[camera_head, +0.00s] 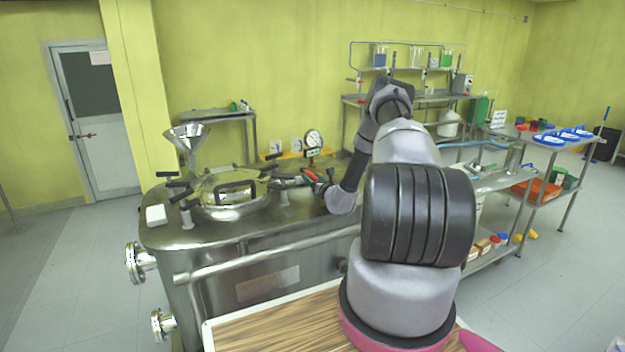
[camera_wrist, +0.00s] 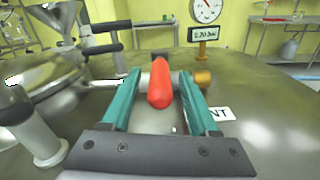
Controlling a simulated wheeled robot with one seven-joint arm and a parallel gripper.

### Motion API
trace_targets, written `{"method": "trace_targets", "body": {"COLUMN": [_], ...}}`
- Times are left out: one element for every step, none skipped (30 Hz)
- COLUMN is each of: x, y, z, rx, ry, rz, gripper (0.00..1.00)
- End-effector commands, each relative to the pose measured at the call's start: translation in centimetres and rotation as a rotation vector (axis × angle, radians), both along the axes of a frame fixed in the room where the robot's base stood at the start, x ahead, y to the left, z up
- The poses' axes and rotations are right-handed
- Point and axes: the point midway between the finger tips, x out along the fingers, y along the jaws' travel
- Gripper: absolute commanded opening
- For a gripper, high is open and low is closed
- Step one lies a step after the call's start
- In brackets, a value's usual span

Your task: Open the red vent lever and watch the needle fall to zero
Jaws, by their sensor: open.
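The red vent lever (camera_wrist: 159,88) points toward me between the two teal fingers of my gripper (camera_wrist: 159,76). The fingers stand apart on either side of it, with a visible gap at each side. A brass fitting (camera_wrist: 203,78) sits to the right of the lever. A round white gauge (camera_wrist: 206,10) is behind it, above a small display (camera_wrist: 203,34) that appears to read 0.20 bar. The needle is too small to read surely. In the head view the gauge (camera_head: 313,139) stands on the steel reactor lid (camera_head: 300,222), and the lever (camera_head: 310,174) is partly hidden by my gripper.
A white label ending in NT (camera_wrist: 221,114) lies right of my fingers. The lid to the right is clear.

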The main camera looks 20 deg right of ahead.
Motion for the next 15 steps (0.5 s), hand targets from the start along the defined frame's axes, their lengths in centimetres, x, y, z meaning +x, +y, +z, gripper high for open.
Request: {"method": "trace_targets", "body": {"x": [-0.01,-0.01,-0.02,-0.02,-0.02,-0.02,-0.02,-0.03,-0.03,-0.03,-0.03,-0.03,-0.03,-0.03,-0.04], "y": [0.01,0.01,0.01,0.01,0.01,0.01,0.01,0.01,0.01,0.01,0.0,0.01,0.0,0.01,0.0], "z": [0.0,0.0,0.0,0.0,0.0,0.0,0.0,0.0,0.0,0.0,0.0,0.0,0.0,0.0,0.0], "rx": [0.0,0.0,0.0,0.0,0.0,0.0,0.0,0.0,0.0,0.0,0.0,0.0,0.0,0.0,0.0], "ry": [0.0,0.0,0.0,0.0,0.0,0.0,0.0,0.0,0.0,0.0,0.0,0.0,0.0,0.0,0.0], "rz": [0.0,0.0,0.0,0.0,0.0,0.0,0.0,0.0,0.0,0.0,0.0,0.0,0.0,0.0,0.0], "gripper": [0.61,0.49,0.34,0.22,0.11,0.0,0.0,0.0,0.0,0.0,0.0,0.0,0.0,0.0,0.0]}}
